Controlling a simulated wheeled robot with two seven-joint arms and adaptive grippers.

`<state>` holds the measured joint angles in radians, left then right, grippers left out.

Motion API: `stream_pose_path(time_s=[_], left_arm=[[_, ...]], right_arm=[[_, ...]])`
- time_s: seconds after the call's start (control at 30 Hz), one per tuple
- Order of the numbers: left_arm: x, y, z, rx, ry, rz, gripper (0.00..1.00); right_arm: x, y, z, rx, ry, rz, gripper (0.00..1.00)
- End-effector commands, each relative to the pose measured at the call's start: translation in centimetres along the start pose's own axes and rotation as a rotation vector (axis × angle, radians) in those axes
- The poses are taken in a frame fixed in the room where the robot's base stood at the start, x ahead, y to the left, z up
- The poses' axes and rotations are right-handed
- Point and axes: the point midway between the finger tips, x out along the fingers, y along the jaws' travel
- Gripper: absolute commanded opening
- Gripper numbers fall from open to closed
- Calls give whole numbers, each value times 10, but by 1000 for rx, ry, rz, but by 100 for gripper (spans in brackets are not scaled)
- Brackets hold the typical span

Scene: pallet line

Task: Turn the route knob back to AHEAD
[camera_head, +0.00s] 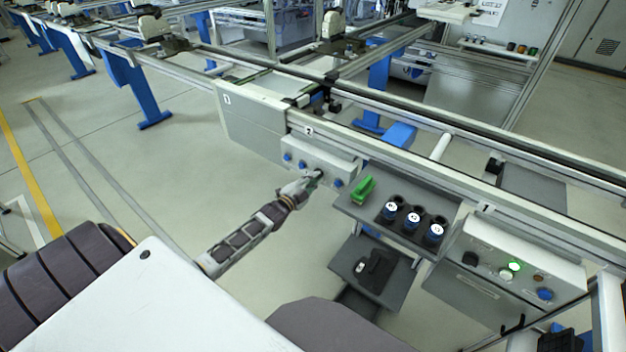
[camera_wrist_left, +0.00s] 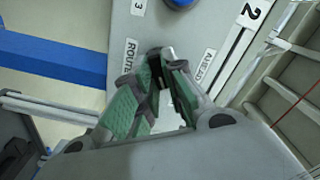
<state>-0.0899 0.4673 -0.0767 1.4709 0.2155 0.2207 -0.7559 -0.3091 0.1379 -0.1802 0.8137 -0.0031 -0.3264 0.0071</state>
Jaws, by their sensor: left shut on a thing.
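The grey control box (camera_head: 325,160) hangs on the line's side rail and has several blue knobs or buttons on its face. My left gripper (camera_head: 313,178) reaches it from the front left and is shut at its face, between the blue ones. In the left wrist view, the green-padded fingers of my left gripper (camera_wrist_left: 162,72) close on the route knob (camera_wrist_left: 168,53), which they mostly hide. The ROUTE label (camera_wrist_left: 130,55) is left of the fingertips and the AHEAD label (camera_wrist_left: 205,66) right of them. The knob's pointing direction is hard to tell. My right gripper is not in view.
A grey shelf (camera_head: 350,208) right of the box holds a green object (camera_head: 363,189) and several blue-black cylinders with white tops. A control panel (camera_head: 500,268) with a lit green lamp is further right. Open floor lies left of my left arm.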

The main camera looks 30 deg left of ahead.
Motion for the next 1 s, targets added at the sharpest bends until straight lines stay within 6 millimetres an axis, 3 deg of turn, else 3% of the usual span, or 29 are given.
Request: stream_pose_path(time_s=[0.6,0.8,1.0], left_arm=[[0,-2,0,-411,-1,2,0],[0,-3,0,-585,-1,1,0],[0,-2,1,-756,-2,2,0]], right_arm=[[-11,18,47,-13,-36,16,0],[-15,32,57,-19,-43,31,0],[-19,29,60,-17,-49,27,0]])
